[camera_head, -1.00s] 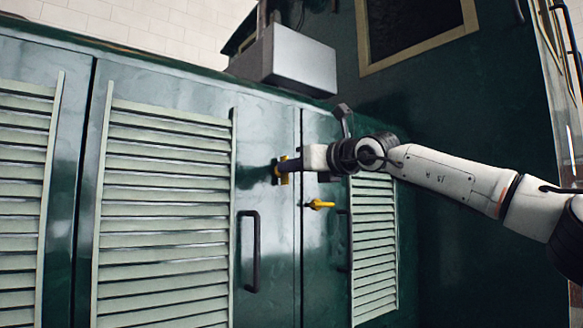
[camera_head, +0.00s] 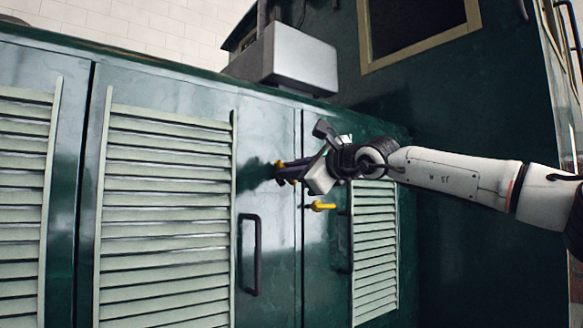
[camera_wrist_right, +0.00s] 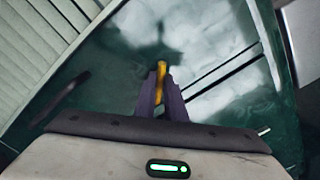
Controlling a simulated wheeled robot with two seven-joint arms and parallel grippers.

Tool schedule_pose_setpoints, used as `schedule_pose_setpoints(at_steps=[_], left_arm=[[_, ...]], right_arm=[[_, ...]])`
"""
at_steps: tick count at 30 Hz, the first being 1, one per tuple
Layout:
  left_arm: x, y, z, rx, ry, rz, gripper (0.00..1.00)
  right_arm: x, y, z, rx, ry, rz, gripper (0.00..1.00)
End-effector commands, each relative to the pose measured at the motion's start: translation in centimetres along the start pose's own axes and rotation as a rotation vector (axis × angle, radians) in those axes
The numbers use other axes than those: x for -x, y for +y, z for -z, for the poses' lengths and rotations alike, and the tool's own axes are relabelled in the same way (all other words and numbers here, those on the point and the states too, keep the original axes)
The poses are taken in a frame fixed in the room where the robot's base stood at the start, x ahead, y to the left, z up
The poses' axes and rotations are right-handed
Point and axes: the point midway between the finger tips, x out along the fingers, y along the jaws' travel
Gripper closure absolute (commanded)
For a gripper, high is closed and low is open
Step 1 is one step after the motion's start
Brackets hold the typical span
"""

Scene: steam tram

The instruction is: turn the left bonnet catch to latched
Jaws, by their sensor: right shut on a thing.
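The left bonnet catch (camera_head: 280,164) is yellow and sits on the dark green bonnet door, above a black handle. My right gripper (camera_head: 286,173) is shut on it, with the dark fingers hiding most of it. In the right wrist view the yellow catch (camera_wrist_right: 161,78) lies between the two fingers (camera_wrist_right: 161,98), with its far end against the green panel. Its exact angle is hard to read in the head view. A second yellow catch (camera_head: 322,206) lies about level on the door to the right, free of the gripper. My left gripper is out of view.
A black door handle (camera_head: 250,254) stands out just below the held catch. Pale louvres (camera_head: 165,215) flank it, with more louvres (camera_head: 374,245) behind my right arm. A grey box (camera_head: 300,58) sits above the bonnet. The space before the left louvres is clear.

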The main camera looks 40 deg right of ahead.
Motion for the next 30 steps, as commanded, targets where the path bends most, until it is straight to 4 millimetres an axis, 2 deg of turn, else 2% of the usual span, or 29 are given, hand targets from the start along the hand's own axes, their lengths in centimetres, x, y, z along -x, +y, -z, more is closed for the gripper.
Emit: schedule_pose_setpoints(at_steps=[18,30], left_arm=[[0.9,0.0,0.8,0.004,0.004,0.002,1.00],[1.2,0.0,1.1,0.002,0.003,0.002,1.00]], right_arm=[[0.0,0.3,0.0,0.562,0.000,0.000,1.00],[0.0,0.5,0.2,0.766,-0.001,0.000,1.00]])
